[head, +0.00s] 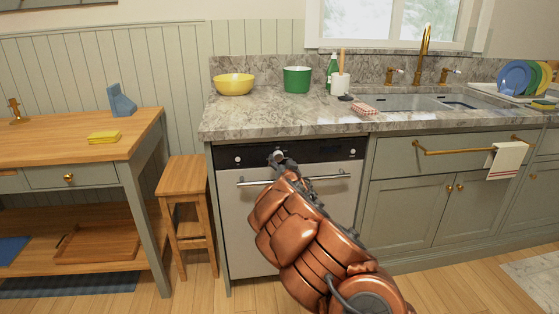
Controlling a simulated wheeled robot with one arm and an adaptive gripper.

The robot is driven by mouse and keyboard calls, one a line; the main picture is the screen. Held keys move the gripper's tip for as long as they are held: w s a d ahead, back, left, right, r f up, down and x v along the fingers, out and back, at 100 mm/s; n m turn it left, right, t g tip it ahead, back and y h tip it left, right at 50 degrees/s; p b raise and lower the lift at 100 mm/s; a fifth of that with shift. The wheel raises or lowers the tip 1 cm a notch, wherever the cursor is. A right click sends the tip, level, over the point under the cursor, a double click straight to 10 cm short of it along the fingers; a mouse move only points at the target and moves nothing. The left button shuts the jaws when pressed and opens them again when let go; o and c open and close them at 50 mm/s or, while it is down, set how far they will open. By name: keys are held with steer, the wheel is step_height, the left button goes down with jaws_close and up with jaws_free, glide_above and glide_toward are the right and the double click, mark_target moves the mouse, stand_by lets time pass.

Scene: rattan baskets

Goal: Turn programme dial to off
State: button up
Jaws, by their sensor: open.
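The dishwasher (245,210) has a pale front and a black control panel (315,151) under the grey marbled worktop. A round silvery dial (277,153) shows on the panel, left of its middle, partly hidden by my gripper. My gripper (279,160) is at the end of my copper-coloured arm, open, with its tips at or just in front of this dial. I cannot tell whether they touch it. The dial's markings and pointer are too small to read. Smaller round pale spots show near the panel's left end (238,159) and right end (352,153).
The dishwasher's bar handle (245,183) runs below the panel, partly behind my arm. A wooden stool (184,203) stands close on the left, beside a wooden-topped table (100,150). A yellow bowl (233,85) and a green pot (297,80) stand on the worktop (260,118).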

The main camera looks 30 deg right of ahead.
mark_target(278, 156)
steer(key=shift+x, duration=1.3)
steer(key=c, duration=1.1)
